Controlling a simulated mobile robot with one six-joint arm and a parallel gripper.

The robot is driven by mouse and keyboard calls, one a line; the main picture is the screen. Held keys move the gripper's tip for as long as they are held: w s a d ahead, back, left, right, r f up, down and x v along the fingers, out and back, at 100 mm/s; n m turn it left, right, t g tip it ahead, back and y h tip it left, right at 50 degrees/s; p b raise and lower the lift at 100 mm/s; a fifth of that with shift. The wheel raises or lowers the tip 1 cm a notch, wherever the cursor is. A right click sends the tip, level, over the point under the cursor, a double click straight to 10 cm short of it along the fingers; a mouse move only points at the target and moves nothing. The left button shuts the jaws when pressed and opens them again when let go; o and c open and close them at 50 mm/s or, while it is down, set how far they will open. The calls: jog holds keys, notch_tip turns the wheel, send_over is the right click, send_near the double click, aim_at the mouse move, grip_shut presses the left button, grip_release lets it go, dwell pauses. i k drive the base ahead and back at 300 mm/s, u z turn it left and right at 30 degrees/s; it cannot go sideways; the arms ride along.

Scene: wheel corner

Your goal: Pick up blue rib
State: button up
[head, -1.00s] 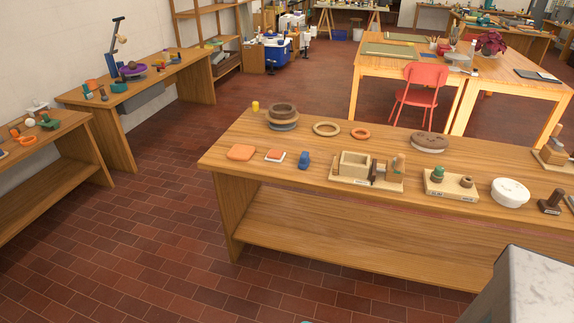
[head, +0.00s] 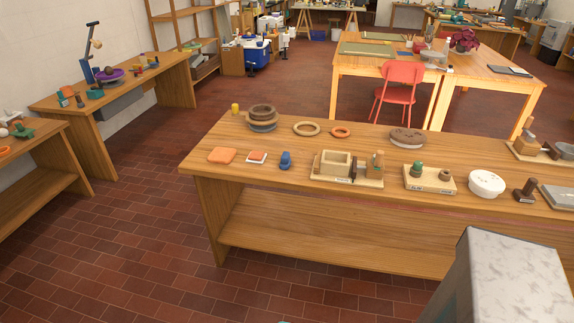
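A small blue object (head: 286,160) stands on the near wooden workbench (head: 228,172), left of the middle of its top. It has a rounded top and a wider foot. It is too small in the picture to tell whether it is the blue rib. My gripper is not in view.
Left of the blue object lie a white-edged orange block (head: 257,156) and an orange slab (head: 222,156). Right of it is a wooden box set (head: 337,163). A grey-topped block (head: 505,262) fills the lower right. Brick floor (head: 110,250) is clear at left.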

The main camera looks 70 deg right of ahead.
aim_at(285, 163)
jog(key=z, duration=0.05)
jog(key=i, duration=2.8)
jog(key=k, duration=0.15)
jog(key=z, duration=2.45)
